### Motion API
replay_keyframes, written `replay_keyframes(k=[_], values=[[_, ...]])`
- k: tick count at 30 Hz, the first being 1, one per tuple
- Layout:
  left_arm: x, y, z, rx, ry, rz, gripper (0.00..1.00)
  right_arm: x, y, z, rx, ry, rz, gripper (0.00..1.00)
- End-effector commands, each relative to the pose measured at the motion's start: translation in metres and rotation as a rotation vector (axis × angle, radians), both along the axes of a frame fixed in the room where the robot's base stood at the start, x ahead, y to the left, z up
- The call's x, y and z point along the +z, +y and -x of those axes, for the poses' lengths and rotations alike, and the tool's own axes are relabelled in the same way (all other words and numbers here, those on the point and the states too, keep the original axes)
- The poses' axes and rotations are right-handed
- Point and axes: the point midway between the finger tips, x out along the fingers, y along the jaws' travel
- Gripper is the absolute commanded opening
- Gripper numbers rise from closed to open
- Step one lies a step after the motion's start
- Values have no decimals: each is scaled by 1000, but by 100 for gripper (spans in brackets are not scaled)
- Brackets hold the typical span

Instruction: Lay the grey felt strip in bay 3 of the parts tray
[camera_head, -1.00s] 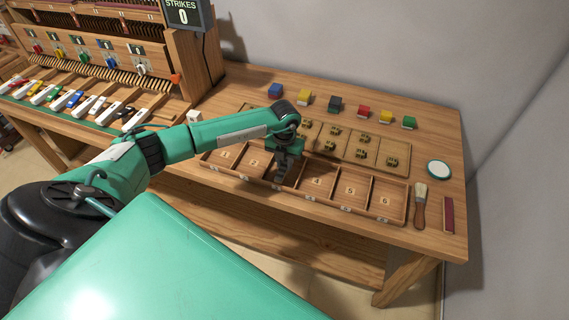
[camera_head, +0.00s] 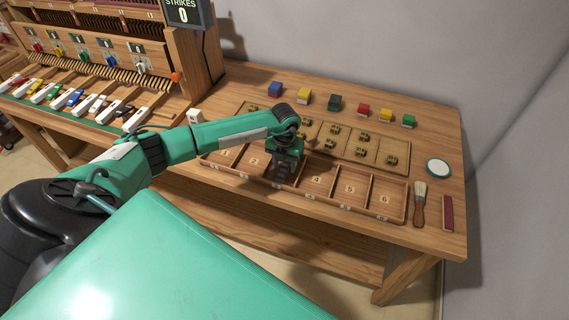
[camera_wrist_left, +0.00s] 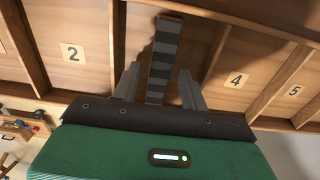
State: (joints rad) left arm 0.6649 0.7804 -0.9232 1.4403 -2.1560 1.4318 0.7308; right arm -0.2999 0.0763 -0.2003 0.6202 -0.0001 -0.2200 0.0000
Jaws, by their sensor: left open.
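The parts tray (camera_head: 345,208) lies along the front of the bench, with numbered bays. My left gripper (camera_head: 282,178) points down over bay 3, between bays 2 and 4, and hides most of that bay in the head view. In the left wrist view the gripper (camera_wrist_left: 160,92) is open. The grey felt strip (camera_wrist_left: 163,62), with darker cross bands, shows between its fingers and runs lengthwise between the dividers of bay 3. Gaps show beside the strip at the fingers. Its near end is hidden by the gripper body. My right gripper is out of view.
Behind the tray is a wooden board (camera_head: 378,151) with small brass-coloured pieces. Coloured blocks (camera_head: 335,103) stand in a row behind it. A brush (camera_head: 420,204), a dark red bar (camera_head: 448,212) and a round white-topped disc (camera_head: 438,168) lie at right. The piano keys (camera_head: 75,100) are at left.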

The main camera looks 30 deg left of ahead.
Motion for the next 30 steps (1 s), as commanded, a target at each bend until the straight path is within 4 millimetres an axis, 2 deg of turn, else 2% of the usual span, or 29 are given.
replay_keyframes(k=[15,21,30], values=[[99,0,-1,-1,-6,0,44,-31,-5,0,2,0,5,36],[116,0,-1,0,-3,-1,44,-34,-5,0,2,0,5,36],[117,0,-1,0,-2,0,44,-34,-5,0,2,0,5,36]])
